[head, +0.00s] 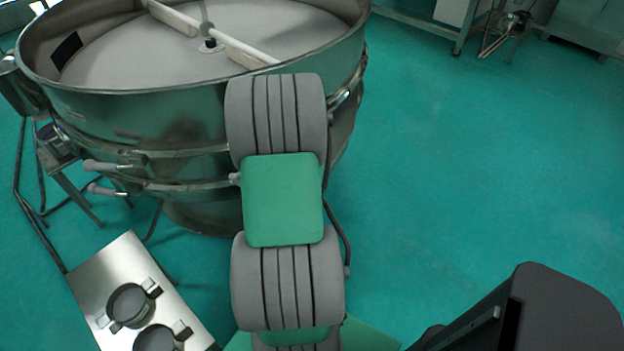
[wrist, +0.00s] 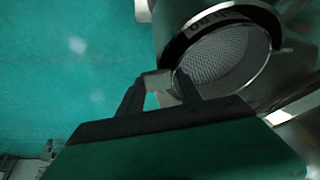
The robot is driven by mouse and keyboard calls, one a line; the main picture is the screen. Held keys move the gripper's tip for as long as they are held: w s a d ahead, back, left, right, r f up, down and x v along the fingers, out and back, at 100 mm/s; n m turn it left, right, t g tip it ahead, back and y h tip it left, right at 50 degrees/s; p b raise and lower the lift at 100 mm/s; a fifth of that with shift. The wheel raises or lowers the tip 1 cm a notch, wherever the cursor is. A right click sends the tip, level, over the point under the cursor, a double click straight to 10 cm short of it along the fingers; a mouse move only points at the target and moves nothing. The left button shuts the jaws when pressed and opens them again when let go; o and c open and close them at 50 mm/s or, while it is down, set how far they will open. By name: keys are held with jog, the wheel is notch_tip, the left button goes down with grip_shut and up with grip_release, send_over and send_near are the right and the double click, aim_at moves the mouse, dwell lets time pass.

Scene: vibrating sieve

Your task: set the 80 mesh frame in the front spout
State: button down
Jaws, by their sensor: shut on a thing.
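In the wrist view, the mesh frame (wrist: 218,57) is a round metal ring with grey mesh and a dark label band. The label is upside down and seems to read 80, followed by letters partly cut off. My gripper (wrist: 160,84) is shut on the small tab at the frame's left edge. A metal cylindrical wall, apparently the spout (wrist: 174,24), is right at the frame. I cannot tell whether the frame sits inside it or just before it. In the head view, my arm hides my gripper, the held frame and the front spout.
The big round sieve (head: 180,125) fills the upper left of the head view, with clamp handles on its side. A steel stand top (head: 108,268) at lower left holds two round frames with tabs (head: 130,305).

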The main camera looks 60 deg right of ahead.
jog(key=shift+f+b, duration=0.3)
dwell(0.4)
jog(key=c, duration=0.7)
grip_release()
jog(key=v, duration=0.8)
